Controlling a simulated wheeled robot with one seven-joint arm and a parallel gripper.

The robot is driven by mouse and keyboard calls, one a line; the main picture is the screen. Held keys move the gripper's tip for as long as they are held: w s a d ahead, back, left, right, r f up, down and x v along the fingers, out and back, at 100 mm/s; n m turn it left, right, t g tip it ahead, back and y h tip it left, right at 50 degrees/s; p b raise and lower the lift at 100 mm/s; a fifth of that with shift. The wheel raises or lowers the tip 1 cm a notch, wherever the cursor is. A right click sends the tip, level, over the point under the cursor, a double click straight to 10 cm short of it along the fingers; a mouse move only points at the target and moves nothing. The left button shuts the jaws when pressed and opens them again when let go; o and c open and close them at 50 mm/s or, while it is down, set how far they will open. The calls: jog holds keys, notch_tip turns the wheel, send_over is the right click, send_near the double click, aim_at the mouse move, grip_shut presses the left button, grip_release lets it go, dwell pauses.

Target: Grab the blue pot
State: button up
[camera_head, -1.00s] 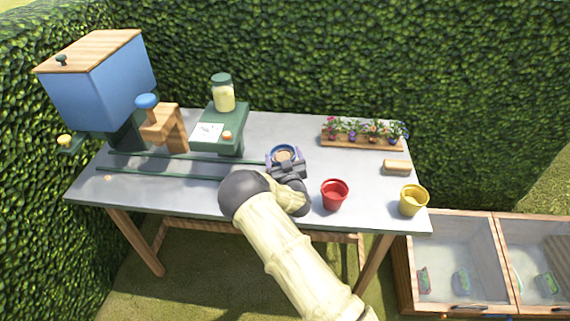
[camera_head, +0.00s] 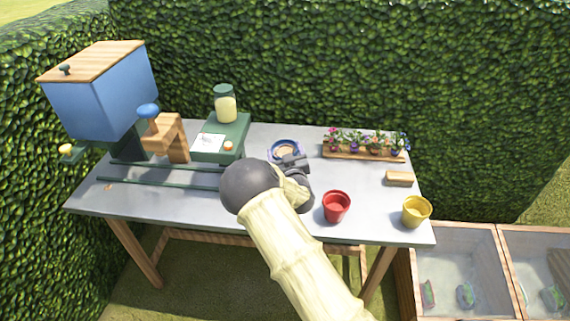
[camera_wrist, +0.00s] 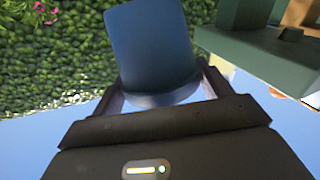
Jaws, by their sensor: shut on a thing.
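The blue pot (camera_head: 286,147) shows in the head view near the back middle of the table, with brown contents inside its rim. In the wrist view the blue pot (camera_wrist: 153,45) stands between the two fingers. My gripper (camera_wrist: 162,92) is shut on it, one finger at each side. In the head view my gripper (camera_head: 288,159) is partly hidden behind my wrist. The pot's base and any gap to the table are hard to make out.
A red pot (camera_head: 336,207) and a yellow pot (camera_head: 416,212) stand at the table's right front. A flower planter (camera_head: 362,155) and a small wooden block (camera_head: 399,178) are behind them. A green stand with a jar (camera_head: 225,104) is left of the blue pot.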

jog(key=shift+r, duration=1.6)
jog(key=shift+a, duration=0.1)
